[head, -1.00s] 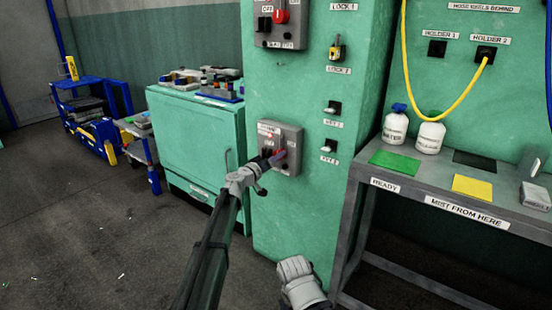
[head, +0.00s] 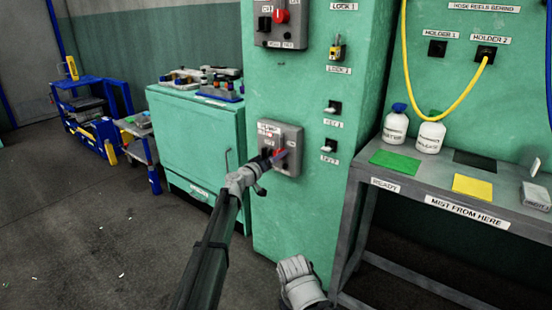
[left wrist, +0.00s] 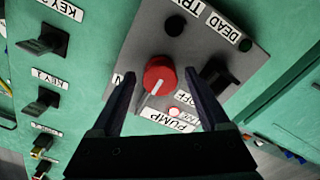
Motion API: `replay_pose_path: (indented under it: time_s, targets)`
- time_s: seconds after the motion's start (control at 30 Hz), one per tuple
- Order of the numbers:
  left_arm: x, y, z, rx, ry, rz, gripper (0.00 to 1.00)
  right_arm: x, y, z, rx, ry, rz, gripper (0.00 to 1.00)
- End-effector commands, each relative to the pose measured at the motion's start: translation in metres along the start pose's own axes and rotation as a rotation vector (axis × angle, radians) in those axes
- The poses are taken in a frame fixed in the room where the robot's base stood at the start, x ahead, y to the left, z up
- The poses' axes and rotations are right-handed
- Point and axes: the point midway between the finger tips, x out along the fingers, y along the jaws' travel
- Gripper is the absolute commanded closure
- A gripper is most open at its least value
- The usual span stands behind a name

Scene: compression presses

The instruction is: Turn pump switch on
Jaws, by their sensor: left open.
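The grey pump panel (left wrist: 185,38) is on the green cabinet and appears turned round in the left wrist view, with PUMP, OFF, TRY and DEAD labels. Its red knob (left wrist: 159,72) has a white pointer line directed down and slightly left in that view. A black switch (left wrist: 217,77) sits to its right. My left gripper (left wrist: 160,88) is open, with one finger on each side of the red knob; contact cannot be told. In the head view my left gripper (head: 273,157) is at the panel (head: 292,137) and hides part of it. My right gripper's fingers do not show.
Key switches (head: 331,107) are right of the panel, and another grey box (head: 285,40) is above. A bench (head: 405,185) with bottles stands at right. A yellow hose (head: 445,115) hangs behind it. Open floor (head: 80,220) is at left.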

Motion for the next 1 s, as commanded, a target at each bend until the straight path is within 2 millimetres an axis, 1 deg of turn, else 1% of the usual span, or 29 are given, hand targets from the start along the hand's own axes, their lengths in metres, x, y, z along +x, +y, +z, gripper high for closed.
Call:
replay_pose_path:
  time_s: [0.13, 0.27, 0.37, 0.6, 0.7, 0.8, 1.0]
  targets:
    - [-0.002, 0.000, 0.000, -0.001, 0.000, 0.000, 0.21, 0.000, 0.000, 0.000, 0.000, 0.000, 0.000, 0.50]
    - [-0.011, 0.001, 0.000, -0.001, 0.001, 0.000, 0.21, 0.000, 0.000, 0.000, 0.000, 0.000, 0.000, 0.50]
    - [-0.024, 0.001, 0.001, -0.001, 0.001, 0.000, 0.21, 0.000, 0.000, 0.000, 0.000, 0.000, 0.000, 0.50]
    - [-0.064, 0.001, 0.001, 0.000, 0.001, -0.001, 0.21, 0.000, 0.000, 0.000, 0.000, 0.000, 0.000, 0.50]
    - [-0.075, 0.001, 0.001, 0.000, 0.001, -0.001, 0.21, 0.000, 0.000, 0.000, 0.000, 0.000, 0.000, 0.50]
    - [-0.079, 0.000, 0.000, 0.000, 0.000, -0.001, 0.21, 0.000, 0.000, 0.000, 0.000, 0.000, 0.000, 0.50]
    - [-0.078, 0.000, 0.000, 0.000, 0.000, 0.000, 0.21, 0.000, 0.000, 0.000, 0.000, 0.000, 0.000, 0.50]
